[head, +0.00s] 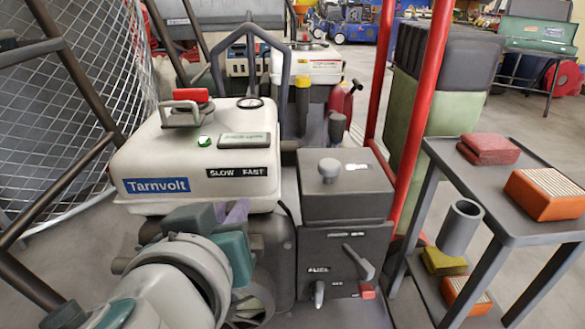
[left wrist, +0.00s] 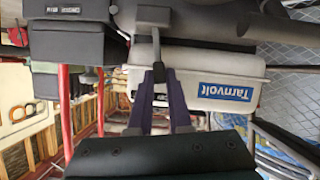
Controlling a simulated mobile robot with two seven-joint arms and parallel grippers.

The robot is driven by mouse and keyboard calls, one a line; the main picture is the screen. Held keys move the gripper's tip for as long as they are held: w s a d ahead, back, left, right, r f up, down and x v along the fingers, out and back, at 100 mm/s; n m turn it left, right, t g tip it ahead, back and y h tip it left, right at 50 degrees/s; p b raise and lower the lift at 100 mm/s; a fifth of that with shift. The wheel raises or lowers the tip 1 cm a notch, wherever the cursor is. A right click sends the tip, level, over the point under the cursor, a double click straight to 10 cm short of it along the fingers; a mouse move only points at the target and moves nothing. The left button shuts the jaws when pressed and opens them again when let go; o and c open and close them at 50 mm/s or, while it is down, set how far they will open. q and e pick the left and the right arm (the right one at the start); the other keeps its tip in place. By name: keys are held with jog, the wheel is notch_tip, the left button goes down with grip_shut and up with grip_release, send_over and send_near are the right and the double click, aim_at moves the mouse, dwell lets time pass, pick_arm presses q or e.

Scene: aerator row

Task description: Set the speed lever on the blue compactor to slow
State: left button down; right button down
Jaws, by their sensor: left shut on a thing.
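The near machine has a white top (head: 150,155) with a blue Tarnvolt plate and a black SLOW FAST label (head: 238,172). It also shows upside down in the left wrist view (left wrist: 200,92). My left gripper (head: 228,211) is low in front of its white top, below the label. In the left wrist view its purple fingers (left wrist: 158,74) are shut on the shaft of a grey lever (left wrist: 152,18). In the head view my arm and gripper hide the lever, so its setting cannot be read. My right gripper is not in view.
A dark grey engine box (head: 345,190) with a small lever (head: 358,262) stands right of the white top. Red posts (head: 418,100) rise behind it. A grey cart (head: 520,215) with orange boxes stands at right. A mesh panel (head: 80,90) is at left. A blue machine (head: 350,22) is far back.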

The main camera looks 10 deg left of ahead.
pick_arm(q)
jog(key=shift+s+a+f+n+h+b, duration=0.1)
jog(key=shift+a+f+n+h+b, duration=0.15)
jog(key=shift+a+n, duration=0.2)
jog(key=shift+s+a+n+h+b, duration=0.1)
jog(key=shift+a+n+h, duration=0.25)
jog(key=shift+n, duration=0.1)
jog(key=c, duration=0.8)
grip_release()
jog(key=shift+c, duration=0.2)
jog(key=p+v, duration=0.3)
jog(key=v, duration=0.7)
jog(key=shift+f, duration=0.2)
